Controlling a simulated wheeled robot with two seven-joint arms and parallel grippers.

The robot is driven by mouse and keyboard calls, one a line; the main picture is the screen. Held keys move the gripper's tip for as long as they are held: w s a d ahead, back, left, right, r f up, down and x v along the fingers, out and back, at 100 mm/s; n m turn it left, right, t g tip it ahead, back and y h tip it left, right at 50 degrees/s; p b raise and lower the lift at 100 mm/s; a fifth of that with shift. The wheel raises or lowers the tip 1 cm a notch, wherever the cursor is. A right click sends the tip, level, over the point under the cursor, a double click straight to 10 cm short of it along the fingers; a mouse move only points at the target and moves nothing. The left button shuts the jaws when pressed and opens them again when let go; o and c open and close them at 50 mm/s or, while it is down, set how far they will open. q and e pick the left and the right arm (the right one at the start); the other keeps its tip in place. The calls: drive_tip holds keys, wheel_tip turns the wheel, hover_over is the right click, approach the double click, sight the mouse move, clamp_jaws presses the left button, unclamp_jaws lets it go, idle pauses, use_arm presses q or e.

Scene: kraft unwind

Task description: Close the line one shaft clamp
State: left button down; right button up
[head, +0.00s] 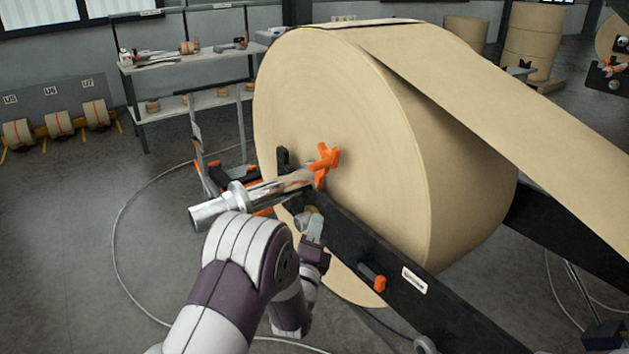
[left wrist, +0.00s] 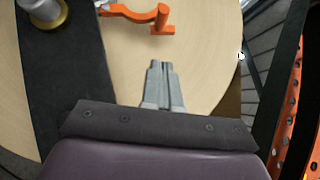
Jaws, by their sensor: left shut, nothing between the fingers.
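The bright shaft (head: 250,195) sticks out to the left from the face of the big kraft roll (head: 330,110). An orange piece with several arms (head: 325,165) sits where the shaft meets the roll; I cannot tell whether the clamp is open or closed. My left gripper (head: 314,228) is below the shaft, beside the black stand arm. In the left wrist view its fingers (left wrist: 165,84) are shut and empty, in front of the roll face. An orange lever-like part (left wrist: 145,22) lies just beyond the fingertips, apart from them. My right gripper is not seen.
A black stand arm (head: 400,300) with an orange knob (head: 373,279) runs to the lower right. A cart frame (head: 200,150) stands behind the shaft's left end. A shelf (head: 185,62) and small rolls (head: 58,123) stand further back. The left floor is mostly clear, with a cable.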

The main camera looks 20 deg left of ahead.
use_arm(q)
drive_tip(key=p, duration=0.3)
approach(318, 169)
drive_tip(key=w+d, duration=0.2)
drive_tip(key=w, duration=0.1)
drive_tip(key=w+a+r+p, duration=0.1)
drive_tip(key=w, duration=0.1)
drive_tip(key=shift+a+r, duration=0.2)
drive_tip(key=shift+a, duration=0.1)
drive_tip(key=shift+w+a, duration=0.25)
drive_tip(key=shift+a, duration=0.2)
drive_tip(key=shift+r, duration=0.1)
